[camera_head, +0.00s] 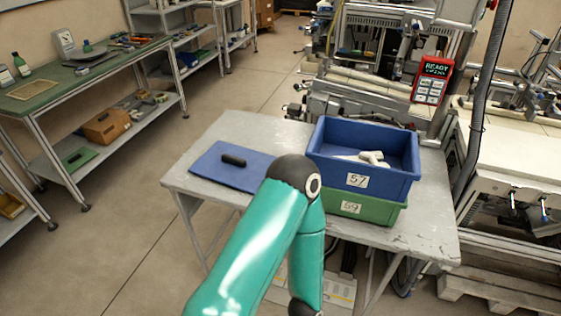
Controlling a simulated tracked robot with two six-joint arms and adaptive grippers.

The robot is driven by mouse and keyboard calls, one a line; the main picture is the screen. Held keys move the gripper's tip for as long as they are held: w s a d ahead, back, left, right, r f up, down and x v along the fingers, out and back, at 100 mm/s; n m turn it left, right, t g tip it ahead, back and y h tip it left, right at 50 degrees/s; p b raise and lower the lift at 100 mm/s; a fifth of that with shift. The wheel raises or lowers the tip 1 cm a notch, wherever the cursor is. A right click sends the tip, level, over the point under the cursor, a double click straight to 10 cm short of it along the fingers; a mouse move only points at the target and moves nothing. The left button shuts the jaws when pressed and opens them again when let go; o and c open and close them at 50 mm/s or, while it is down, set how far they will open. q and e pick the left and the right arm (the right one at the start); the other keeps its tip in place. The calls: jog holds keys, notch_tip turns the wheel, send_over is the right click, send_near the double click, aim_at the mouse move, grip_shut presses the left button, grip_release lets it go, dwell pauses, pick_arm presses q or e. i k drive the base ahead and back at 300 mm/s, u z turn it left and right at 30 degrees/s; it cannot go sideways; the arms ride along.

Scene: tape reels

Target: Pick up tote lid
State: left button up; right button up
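A flat blue tote lid (215,170) with a short black handle (233,160) on top lies at the left end of the grey table. A blue tote (335,167) with a "57" label stands on the table's right half, stacked on a green tote (386,213) labelled "59". A white object (370,158) shows inside the blue tote; its kind is unclear. One green arm of mine rises from the bottom, bends at a dark joint, and covers the lid's right edge and part of the totes in the picture. Neither gripper shows.
The worn grey table (215,133) has bare surface behind and in front of the lid. A machine with a red "READY" panel (432,82) stands behind the totes. A green-topped workbench (75,72) is at the left. Open floor lies between.

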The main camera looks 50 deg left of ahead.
aim_at(236, 166)
jog(key=u, duration=1)
jog(key=i, duration=0.1)
jog(key=z, duration=1.7)
jog(key=k, duration=1.65)
jog(key=u, duration=1.25)
jog(key=i, duration=1.15)
